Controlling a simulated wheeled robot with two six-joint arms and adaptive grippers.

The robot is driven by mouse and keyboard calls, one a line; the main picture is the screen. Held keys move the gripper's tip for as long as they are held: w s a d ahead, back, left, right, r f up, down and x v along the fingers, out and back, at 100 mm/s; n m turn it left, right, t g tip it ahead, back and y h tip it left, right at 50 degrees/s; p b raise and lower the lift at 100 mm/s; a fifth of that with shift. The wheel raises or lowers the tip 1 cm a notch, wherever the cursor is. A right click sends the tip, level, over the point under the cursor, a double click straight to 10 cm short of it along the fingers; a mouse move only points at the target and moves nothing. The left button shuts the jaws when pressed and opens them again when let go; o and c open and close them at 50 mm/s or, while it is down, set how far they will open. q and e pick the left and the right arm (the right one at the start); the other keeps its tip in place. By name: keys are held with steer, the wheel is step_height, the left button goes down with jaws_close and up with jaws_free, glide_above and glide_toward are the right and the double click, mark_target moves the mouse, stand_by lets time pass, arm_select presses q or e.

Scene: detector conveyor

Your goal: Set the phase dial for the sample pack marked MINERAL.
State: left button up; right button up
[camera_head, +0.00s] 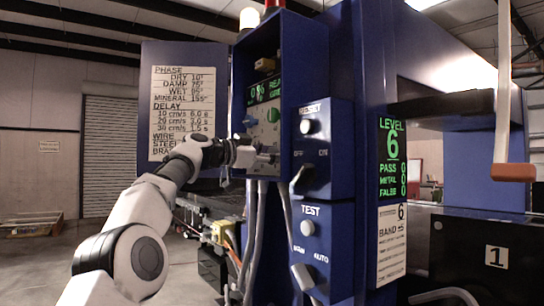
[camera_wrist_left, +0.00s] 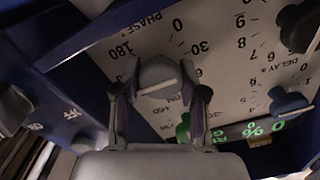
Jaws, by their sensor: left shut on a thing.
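The phase dial (camera_wrist_left: 158,77) is a grey round knob with a white line, on a pale panel marked PHASE. My left gripper (camera_wrist_left: 160,92) has a finger on each side of the dial and is shut on it. The white line slants across the dial; I cannot tell its exact reading. Scale numbers 0, 30 and 180 show around it. In the head view my left gripper (camera_head: 265,157) is at the lower panel of the open blue cabinet and hides the dial. The chart (camera_head: 183,113) on the open door lists MINERAL at 155° under PHASE. My right gripper is not in view.
A blue knob (camera_wrist_left: 290,103) under DELAY, a green button (camera_wrist_left: 184,127) and a lit green display (camera_head: 264,91) are near the dial. RESET (camera_head: 308,127) and TEST (camera_head: 308,228) boxes stand right of the panel. Grey cables hang below the cabinet.

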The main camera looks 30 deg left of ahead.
arm_select(q)
steer(key=shift+r+m, duration=0.15)
steer(key=shift+m, duration=0.85)
steer(key=o, duration=0.9)
steer(key=shift+o, duration=1.2)
steer(key=shift+w, duration=0.1)
steer(key=v, duration=1.2)
steer(key=shift+d, duration=0.15)
